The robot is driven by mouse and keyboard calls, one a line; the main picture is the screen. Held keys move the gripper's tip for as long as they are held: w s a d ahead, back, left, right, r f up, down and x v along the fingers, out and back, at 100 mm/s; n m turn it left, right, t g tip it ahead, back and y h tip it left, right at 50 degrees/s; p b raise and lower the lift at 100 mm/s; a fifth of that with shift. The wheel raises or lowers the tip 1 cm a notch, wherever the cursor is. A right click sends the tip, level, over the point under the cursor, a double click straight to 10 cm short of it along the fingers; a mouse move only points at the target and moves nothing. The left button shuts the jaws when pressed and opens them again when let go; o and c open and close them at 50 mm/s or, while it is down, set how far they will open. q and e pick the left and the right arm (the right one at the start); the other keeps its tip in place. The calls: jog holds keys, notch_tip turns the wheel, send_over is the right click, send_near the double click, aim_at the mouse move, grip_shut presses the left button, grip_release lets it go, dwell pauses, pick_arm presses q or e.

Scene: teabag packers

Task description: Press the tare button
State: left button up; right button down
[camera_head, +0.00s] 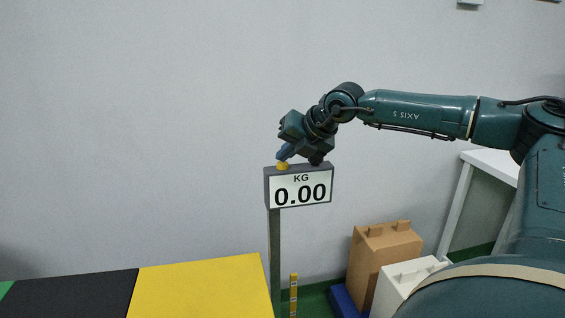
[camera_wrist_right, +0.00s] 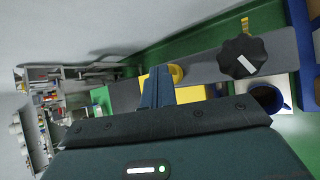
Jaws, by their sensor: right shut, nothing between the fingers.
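The scale display (camera_head: 300,187) stands on a post and reads 0.00 under the letters KG. A round yellow button (camera_head: 283,166) sits on top of its housing, at the left end. The button also shows in the right wrist view (camera_wrist_right: 177,73), just beyond and to the right of the fingertips. My right gripper (camera_head: 282,156) is shut and empty, tilted downward, with its tips right at the button's top. I cannot tell whether they touch it. In the right wrist view its closed fingers (camera_wrist_right: 158,86) partly cover what lies behind. My left gripper is not in view.
A black and yellow surface (camera_head: 200,285) lies at the lower left. A brown box (camera_head: 383,248) and a white box (camera_head: 402,280) stand right of the post. A white table (camera_head: 492,165) is behind them. A black knob (camera_wrist_right: 240,57) shows in the wrist view.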

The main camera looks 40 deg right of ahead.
aim_at(287, 164)
jog(key=shift+r, duration=0.65)
jog(key=shift+r, duration=0.1)
jog(key=shift+r+p, duration=1.35)
jog(key=shift+r, duration=1.1)
jog(key=shift+f, duration=0.15)
